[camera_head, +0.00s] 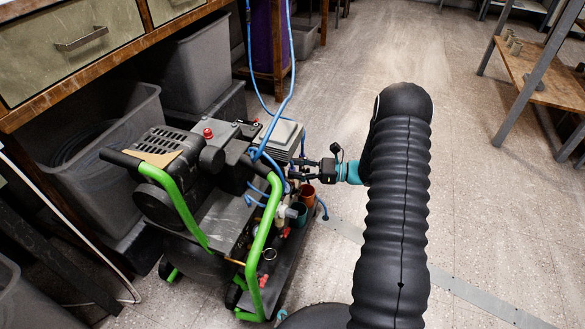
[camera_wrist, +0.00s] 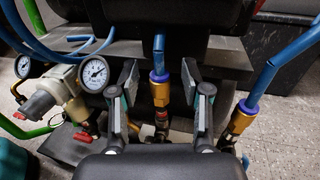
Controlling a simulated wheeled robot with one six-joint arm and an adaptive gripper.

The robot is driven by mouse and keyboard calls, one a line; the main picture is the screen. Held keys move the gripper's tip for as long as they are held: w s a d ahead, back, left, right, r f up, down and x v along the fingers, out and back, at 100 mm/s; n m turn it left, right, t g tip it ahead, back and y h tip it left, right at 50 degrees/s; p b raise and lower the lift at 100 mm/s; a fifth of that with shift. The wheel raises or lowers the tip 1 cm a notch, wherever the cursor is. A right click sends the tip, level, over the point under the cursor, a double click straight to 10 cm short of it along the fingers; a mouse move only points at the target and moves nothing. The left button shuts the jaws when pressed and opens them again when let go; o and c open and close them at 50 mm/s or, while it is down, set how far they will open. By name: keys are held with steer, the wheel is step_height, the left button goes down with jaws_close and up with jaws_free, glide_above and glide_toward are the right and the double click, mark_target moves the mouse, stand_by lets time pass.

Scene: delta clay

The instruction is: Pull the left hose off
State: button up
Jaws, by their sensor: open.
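In the wrist view, the left hose (camera_wrist: 159,50) is a blue tube that enters a blue collar on a brass fitting (camera_wrist: 160,94). The right hose (camera_wrist: 283,70) is blue too and runs into a second brass fitting (camera_wrist: 242,118). My gripper (camera_wrist: 158,82) is open, with one finger on each side of the left hose's collar and fitting. Gaps show between the fingers and the fitting. In the head view, my gripper (camera_head: 302,172) is at the right side of the compressor (camera_head: 215,185); the hose ends there are too small to tell apart.
Two pressure gauges (camera_wrist: 94,72) and a grey regulator knob (camera_wrist: 42,102) sit left of the fingers. Green handles (camera_head: 263,240) rise from the compressor. A long blue hose (camera_head: 285,80) hangs above it. Grey bins (camera_head: 100,150) stand left; open floor (camera_head: 480,220) lies right.

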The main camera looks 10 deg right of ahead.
steer(key=v, duration=1)
steer(key=shift+d, duration=0.25)
steer(key=shift+s, duration=0.1)
steer(key=s+a+f+n+g+h, duration=0.1)
steer(key=s+f+n+g+h, duration=0.15)
steer(key=s+f, duration=0.3)
steer(key=s+a+r+n+g+h, duration=0.25)
steer(key=s+r+n+g, duration=0.2)
steer(key=s, duration=0.25)
steer(key=s+a+r+n+t+h+p, duration=0.2)
steer(key=s+r+n+h, duration=0.2)
steer(key=r, duration=0.7)
steer(key=s+a+r+n+t+h+p, duration=0.2)
steer(key=s+r+n, duration=0.4)
steer(key=r, duration=0.5)
steer(key=s+a+r+n+t+h+p, duration=0.2)
steer(key=s+r+h, duration=0.4)
steer(key=r, duration=0.5)
steer(key=s+a+n+p, duration=0.1)
steer(key=a+n, duration=0.1)
steer(key=shift+r+n+t, duration=0.2)
steer(key=shift+n+t, duration=0.2)
